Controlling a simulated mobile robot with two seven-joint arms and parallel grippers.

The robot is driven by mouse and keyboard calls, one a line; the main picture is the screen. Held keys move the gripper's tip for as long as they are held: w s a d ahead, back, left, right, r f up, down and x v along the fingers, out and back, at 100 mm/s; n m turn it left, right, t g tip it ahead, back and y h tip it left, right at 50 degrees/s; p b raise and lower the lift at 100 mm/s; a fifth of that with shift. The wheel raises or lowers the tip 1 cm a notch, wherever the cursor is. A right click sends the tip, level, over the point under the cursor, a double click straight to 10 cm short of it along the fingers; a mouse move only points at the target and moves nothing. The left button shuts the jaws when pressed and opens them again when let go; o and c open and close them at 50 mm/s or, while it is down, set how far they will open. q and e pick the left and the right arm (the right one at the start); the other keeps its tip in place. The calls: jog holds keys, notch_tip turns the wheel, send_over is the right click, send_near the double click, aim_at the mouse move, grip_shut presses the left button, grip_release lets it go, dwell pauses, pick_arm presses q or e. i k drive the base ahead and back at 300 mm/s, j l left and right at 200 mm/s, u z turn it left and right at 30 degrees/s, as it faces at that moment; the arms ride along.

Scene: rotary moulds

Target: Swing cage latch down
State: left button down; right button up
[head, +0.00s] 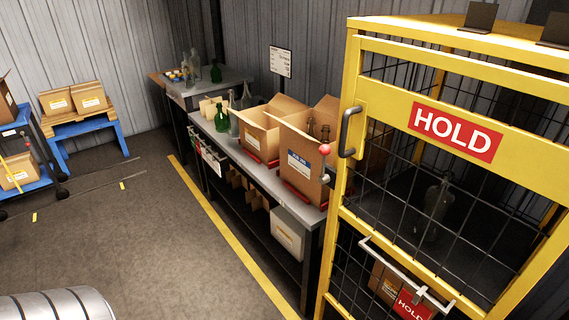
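The yellow cage (385,75) with black wire mesh stands at the right, its front bearing a red HOLD sign (456,131). A small lever with a red ball knob (325,150), which looks like the cage latch, sits at the cage's left edge. The knob is at the top and the lever's metal part (326,175) is below it. A dark grey pull handle (350,132) is on the door frame just above and to the right. The cage door looks closed. Neither of my grippers shows in the head view.
A grey bench (225,146) with open cardboard boxes (303,155) and bottles runs left of the cage, close to the lever. A metal bar (405,275) crosses the lower cage front. The floor (130,230) left of the yellow line is mostly clear.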

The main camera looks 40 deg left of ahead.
aim_at(325, 149)
jog(key=u, duration=0.95)
